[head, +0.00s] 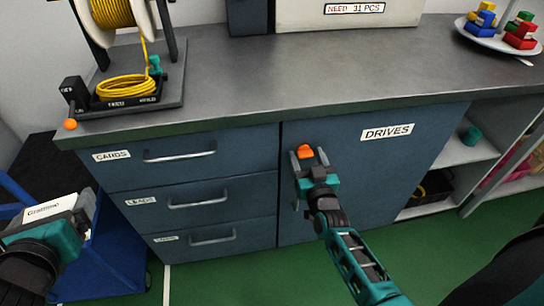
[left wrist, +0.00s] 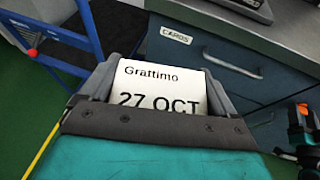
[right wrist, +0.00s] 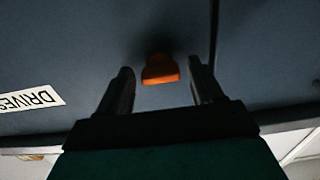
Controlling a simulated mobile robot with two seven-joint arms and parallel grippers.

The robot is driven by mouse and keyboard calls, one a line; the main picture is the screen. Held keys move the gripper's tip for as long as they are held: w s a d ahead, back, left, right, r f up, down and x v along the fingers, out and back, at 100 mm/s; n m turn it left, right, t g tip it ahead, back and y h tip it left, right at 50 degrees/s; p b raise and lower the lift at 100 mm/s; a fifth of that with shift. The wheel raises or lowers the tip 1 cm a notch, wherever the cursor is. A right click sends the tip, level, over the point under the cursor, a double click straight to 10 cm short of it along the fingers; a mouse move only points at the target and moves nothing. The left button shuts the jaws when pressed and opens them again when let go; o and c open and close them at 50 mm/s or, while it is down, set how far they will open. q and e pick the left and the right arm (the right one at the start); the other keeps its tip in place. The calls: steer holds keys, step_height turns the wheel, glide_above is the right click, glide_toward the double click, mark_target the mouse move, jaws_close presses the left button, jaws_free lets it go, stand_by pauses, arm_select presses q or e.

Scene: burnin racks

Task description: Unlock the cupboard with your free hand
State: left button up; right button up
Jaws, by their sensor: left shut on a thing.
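The cupboard door (head: 365,165) is blue-grey, labelled DRIVES, and looks closed. An orange latch knob (head: 304,151) sits near its upper left edge; it also shows in the right wrist view (right wrist: 160,70). My right gripper (head: 308,160) is in front of the knob. In the right wrist view its two fingers (right wrist: 163,90) stand apart on either side of the knob, with gaps on both sides. My left gripper (head: 80,212) is shut on a white labelled box (left wrist: 160,85) reading Grattimo, 27 OCT, held at the lower left, away from the cupboard.
Drawers (head: 195,180) with bar handles are left of the door. The grey worktop (head: 270,75) overhangs above, carrying a yellow cable spool (head: 110,12) and a plate of coloured blocks (head: 490,38). Open shelves (head: 465,150) are at the right. A blue cart (head: 115,255) is at the left.

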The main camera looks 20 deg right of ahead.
steer(key=c, duration=0.9)
steer(key=shift+c, duration=0.2)
arm_select(q)
steer(key=shift+r+p, duration=0.3)
arm_select(e)
steer(key=m, duration=0.3)
steer(key=shift+m, duration=0.4)
steer(key=m, duration=0.4)
steer(key=shift+m, duration=0.3)
arm_select(q)
steer(key=shift+f+b, duration=0.9)
arm_select(e)
steer(key=m, duration=0.9)
steer(key=shift+m, duration=0.4)
steer(key=o, duration=1.1)
steer(key=shift+c, duration=0.2)
